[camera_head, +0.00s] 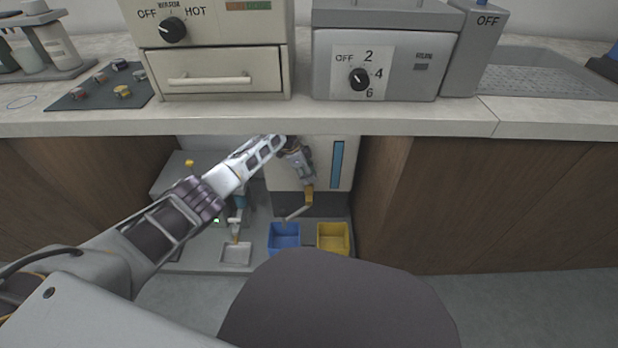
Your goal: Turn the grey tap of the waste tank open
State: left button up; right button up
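A pale tank (352,180) with a blue level strip (337,165) stands in the opening under the counter. My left arm reaches in from the left, and my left gripper (308,190) points down in front of this tank. A slim pale-grey bar (297,212), possibly the tap's lever or spout, slants down-left right by the fingertips. I cannot tell whether they touch. The fingertips are too small to show whether they are open or shut. Another small tap or spout (237,222) stands left of it, above a metal tray (236,254). My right gripper is not in view.
A blue bin (285,238) and a yellow bin (333,238) stand below the tank. A grey unit (180,175) with a yellow knob is behind my arm. The counter edge (400,125) overhangs, and a wooden cabinet (480,200) bounds the opening at right.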

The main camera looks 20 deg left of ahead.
pick_arm(q)
jog(key=shift+d+f, duration=0.1)
jog(key=shift+f, duration=0.2)
grip_shut()
